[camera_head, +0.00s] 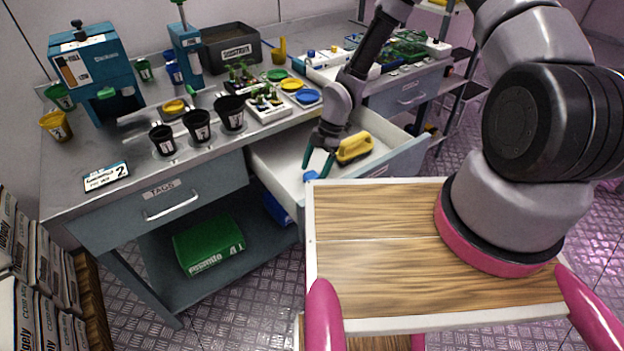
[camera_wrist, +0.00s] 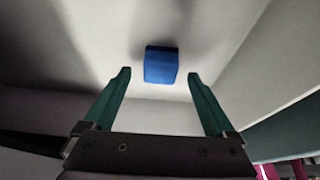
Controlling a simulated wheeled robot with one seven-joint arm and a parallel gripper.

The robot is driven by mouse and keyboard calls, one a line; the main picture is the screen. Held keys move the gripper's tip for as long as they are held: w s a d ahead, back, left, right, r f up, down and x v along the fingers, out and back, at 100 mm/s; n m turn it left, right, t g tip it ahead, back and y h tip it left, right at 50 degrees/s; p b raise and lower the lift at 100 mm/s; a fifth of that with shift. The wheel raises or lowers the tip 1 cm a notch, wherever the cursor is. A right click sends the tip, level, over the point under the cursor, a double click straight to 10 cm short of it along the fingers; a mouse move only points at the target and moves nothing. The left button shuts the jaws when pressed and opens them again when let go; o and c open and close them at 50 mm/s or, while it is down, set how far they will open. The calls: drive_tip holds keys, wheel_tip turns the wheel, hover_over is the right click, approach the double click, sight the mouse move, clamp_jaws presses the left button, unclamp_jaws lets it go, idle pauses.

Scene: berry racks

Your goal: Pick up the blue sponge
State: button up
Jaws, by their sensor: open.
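The blue sponge (camera_wrist: 161,65) lies on the pale floor of the open drawer, and in the wrist view it shows just beyond and between my fingertips. In the head view a small blue patch of it (camera_head: 311,175) shows at the drawer's near corner, beside my fingertips. My gripper (camera_head: 318,165) reaches down into the drawer with its green fingers apart. In the wrist view my gripper (camera_wrist: 160,76) is open and empty, with a gap on each side of the sponge. I cannot tell the exact height above it.
The white drawer (camera_head: 278,160) has raised walls around my gripper. A yellow object (camera_head: 354,147) lies in the drawer to the right. Black numbered pots (camera_head: 197,126) and colored dishes (camera_head: 292,84) stand on the metal bench above.

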sight(312, 175)
drive_tip(key=shift+x, duration=1.2)
clamp_jaws()
wheel_tip(312, 175, up, 10)
drive_tip(key=shift+r, duration=0.1)
